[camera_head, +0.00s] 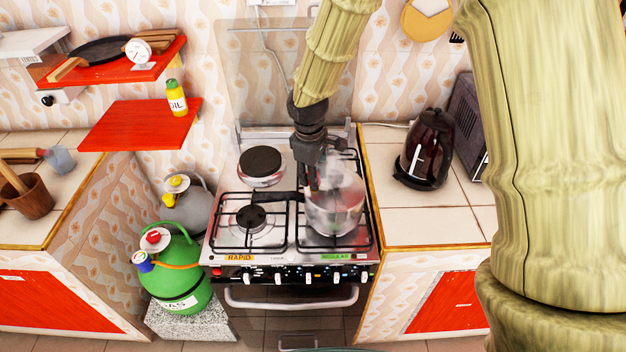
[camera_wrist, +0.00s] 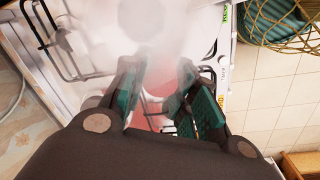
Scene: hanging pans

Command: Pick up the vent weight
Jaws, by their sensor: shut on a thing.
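My gripper (camera_head: 318,180) points down over the shiny pressure cooker (camera_head: 338,212) at the right front burner of the stove. The cooker has a long black handle (camera_head: 274,197) stretching left. In the wrist view my gripper (camera_wrist: 162,82) has its two green-padded fingers on either side of a hazy reddish area. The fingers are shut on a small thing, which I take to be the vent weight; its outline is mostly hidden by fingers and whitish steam. I cannot tell whether it is clear of the lid.
The stove (camera_head: 240,262) has a free left front burner. A dark kettle (camera_head: 424,150) stands on the right counter. A green gas cylinder (camera_head: 180,275) stands at lower left. Red shelves (camera_head: 140,122) hang on the left wall, with an oil bottle (camera_head: 176,98). A wire basket (camera_wrist: 280,22) shows in the wrist view.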

